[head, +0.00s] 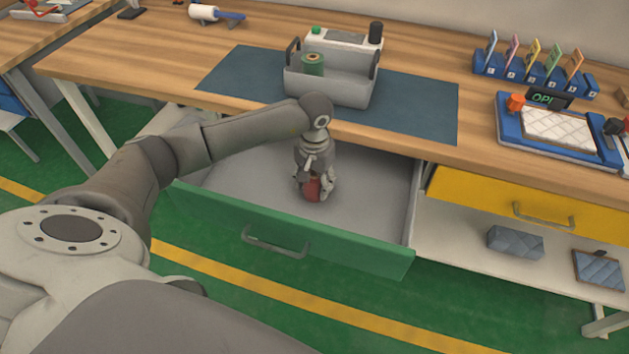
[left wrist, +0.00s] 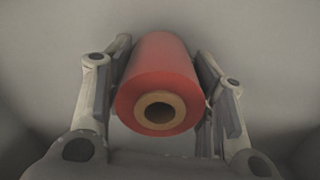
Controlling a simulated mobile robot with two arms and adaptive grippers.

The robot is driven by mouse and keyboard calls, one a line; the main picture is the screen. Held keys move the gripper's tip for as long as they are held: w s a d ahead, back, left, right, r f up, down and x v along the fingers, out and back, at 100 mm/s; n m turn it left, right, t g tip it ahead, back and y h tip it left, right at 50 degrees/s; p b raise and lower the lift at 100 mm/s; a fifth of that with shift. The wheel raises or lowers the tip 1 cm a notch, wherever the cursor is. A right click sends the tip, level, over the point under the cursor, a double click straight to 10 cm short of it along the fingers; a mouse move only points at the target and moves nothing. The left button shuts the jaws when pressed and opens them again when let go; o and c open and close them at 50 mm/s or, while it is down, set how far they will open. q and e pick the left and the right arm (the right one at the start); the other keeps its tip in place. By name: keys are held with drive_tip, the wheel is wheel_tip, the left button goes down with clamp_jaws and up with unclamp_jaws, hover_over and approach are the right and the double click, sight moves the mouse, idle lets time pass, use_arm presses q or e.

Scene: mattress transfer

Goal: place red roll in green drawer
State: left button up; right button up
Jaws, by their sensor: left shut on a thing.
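The red roll (head: 312,190) is between the fingers of my left gripper (head: 315,187), inside the open green drawer (head: 300,232). In the left wrist view the red roll (left wrist: 160,82) shows its brown core end, with the left gripper's fingers (left wrist: 160,95) shut on both its sides. Behind it is the plain grey drawer floor. I cannot tell whether the roll touches the floor. My right gripper is not in view.
A grey caddy (head: 328,86) holding a green roll (head: 313,63) stands on a dark mat (head: 418,108) above the drawer. A closed yellow drawer (head: 545,207) is at the right. The rest of the green drawer looks empty.

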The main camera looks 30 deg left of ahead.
use_arm(q)
drive_tip(key=o, duration=1.2)
drive_tip(key=shift+r+p, duration=0.15)
drive_tip(key=shift+p, duration=0.15)
wheel_tip(320, 180, up, 12)
drive_tip(key=shift+b, duration=0.7)
